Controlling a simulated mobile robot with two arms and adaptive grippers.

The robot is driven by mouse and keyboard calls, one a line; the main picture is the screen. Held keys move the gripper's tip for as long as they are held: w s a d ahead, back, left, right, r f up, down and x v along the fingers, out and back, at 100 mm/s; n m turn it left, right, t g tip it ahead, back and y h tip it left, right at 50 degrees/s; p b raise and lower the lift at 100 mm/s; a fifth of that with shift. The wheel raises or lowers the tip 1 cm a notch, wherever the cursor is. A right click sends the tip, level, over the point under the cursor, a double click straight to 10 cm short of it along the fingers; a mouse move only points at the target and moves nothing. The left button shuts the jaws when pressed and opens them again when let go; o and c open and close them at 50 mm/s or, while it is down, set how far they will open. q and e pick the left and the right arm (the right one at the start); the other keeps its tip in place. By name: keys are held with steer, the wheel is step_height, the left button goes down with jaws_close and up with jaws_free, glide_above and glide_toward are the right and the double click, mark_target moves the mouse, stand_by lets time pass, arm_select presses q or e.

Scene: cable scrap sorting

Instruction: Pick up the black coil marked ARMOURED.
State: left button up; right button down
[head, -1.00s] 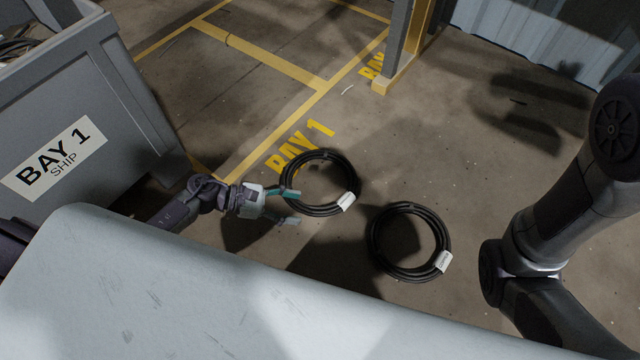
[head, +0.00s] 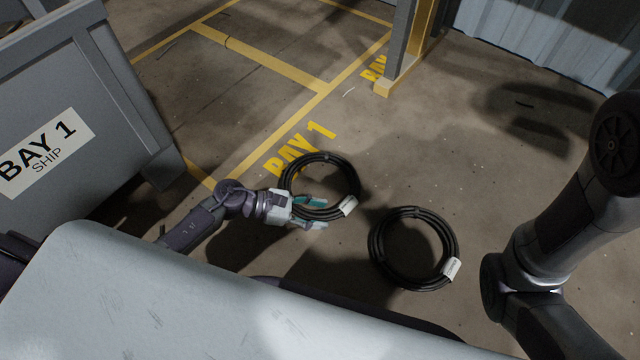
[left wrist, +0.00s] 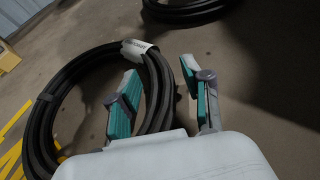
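Two black cable coils lie flat on the floor, each with a white tag. The left coil (head: 354,183) has its tag (head: 348,206) on the near right side; the right coil (head: 376,248) has its tag (head: 452,268) at its lower right. My left gripper (head: 312,212) is open at the left coil's near side. In the left wrist view that coil (left wrist: 40,130) has its right-hand strand between the two spread fingers; contact cannot be told. My right gripper is out of view.
A grey bin labelled BAY 1 SHIP (head: 130,110) stands at the left. Yellow floor lines and BAY 1 lettering (head: 300,150) lie beyond the coils. A post with a yellow base (head: 398,82) stands at the back. Floor around the right coil is clear.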

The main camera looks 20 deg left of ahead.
arm_select(q)
jaws_close()
steer(key=shift+r, duration=0.1)
